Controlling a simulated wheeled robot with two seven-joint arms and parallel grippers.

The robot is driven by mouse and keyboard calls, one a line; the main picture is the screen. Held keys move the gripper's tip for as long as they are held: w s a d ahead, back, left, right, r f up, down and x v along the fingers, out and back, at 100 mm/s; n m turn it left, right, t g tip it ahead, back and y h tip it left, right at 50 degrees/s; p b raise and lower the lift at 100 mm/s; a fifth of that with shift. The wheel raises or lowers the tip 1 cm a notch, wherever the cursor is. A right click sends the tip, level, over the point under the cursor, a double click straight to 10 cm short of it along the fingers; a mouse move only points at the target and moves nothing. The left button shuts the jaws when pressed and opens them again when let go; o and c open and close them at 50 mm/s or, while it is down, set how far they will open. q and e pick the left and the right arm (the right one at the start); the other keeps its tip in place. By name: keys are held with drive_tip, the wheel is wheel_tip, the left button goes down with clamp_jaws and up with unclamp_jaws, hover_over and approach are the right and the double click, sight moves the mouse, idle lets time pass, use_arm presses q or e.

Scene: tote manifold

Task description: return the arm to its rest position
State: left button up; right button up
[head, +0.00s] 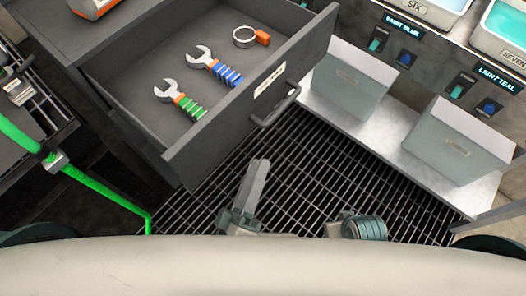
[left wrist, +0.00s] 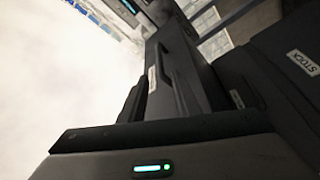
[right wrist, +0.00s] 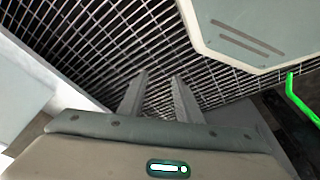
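My left gripper (head: 257,178) is in the lower middle of the head view, in front of the open drawer and over the floor grating. Its fingers overlap there, so their gap is unclear; nothing shows held. In the left wrist view its dark housing fills the bottom and the fingers are hard to pick out. My right gripper (right wrist: 158,90) shows two separated fingers with only grating between them. In the head view a round grey-green part of my own arm shows low, right of the left gripper.
The open drawer (head: 222,128) holds a green-handled wrench (head: 181,101), a blue-handled wrench (head: 214,66) and a ring with an orange tag (head: 251,37). Two grey bins (head: 352,85) (head: 455,145) stand on a right-hand shelf. A green rail (head: 95,182) runs at left. Floor grating (head: 320,170) is clear.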

use_arm(q)
drive_tip(key=shift+s+a+f, duration=0.1)
drive_tip(key=shift+s+a, duration=0.15)
drive_tip(key=shift+s, duration=0.4)
use_arm(e)
drive_tip(key=shift+r, duration=0.25)
